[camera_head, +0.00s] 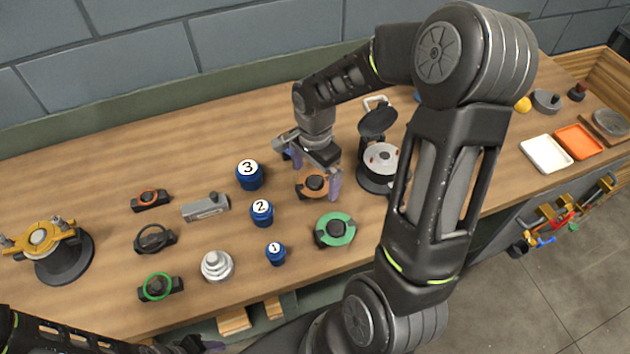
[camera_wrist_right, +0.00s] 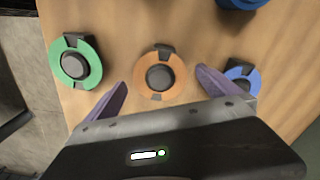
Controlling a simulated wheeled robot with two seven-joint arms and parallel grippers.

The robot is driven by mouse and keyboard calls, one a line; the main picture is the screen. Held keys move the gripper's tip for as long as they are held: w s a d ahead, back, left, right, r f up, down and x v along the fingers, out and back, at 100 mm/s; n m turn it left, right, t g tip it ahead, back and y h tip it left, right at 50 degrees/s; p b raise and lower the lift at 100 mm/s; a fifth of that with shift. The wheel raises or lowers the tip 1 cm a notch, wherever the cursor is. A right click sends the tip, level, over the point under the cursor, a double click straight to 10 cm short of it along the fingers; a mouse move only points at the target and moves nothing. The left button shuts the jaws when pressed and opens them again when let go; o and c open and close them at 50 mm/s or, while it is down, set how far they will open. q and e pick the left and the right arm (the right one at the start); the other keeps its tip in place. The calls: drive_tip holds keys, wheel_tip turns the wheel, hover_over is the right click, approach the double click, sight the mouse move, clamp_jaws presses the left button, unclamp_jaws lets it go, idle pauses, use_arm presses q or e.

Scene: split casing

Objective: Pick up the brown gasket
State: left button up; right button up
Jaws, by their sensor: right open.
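The brown gasket (camera_head: 305,189) is an orange-brown ring on a small dark block with a round dark knob. It lies on the wooden workbench and also shows in the right wrist view (camera_wrist_right: 146,82). My right gripper (camera_head: 309,178) is open above it, with nothing between its purple fingers. In the right wrist view the fingers (camera_wrist_right: 162,85) point towards the gasket, one to each side of its near edge. Grip contact does not show.
A green ring piece (camera_head: 349,229) lies close by, and a blue ring piece (camera_wrist_right: 252,76) lies on the gasket's other side. Blue numbered weights (camera_head: 250,180) stand to the left. A round device with a raised lid (camera_head: 380,181) stands to the right.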

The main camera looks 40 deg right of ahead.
drive_tip(key=shift+f+b, duration=0.25)
drive_tip(key=shift+b, duration=0.15)
idle(0.6)
drive_tip(key=shift+c, duration=0.2)
drive_tip(key=c, duration=1.3)
drive_tip(key=shift+c, duration=0.2)
drive_tip(key=shift+r, duration=0.1)
drive_tip(key=shift+r+p, duration=0.2)
drive_tip(key=shift+p, duration=0.15)
drive_tip(key=shift+r, duration=0.2)
wheel_tip(320, 180, up, 10)
drive_tip(key=b, duration=0.1)
drive_tip(key=shift+f+b, duration=0.2)
drive_tip(key=shift+b, duration=0.15)
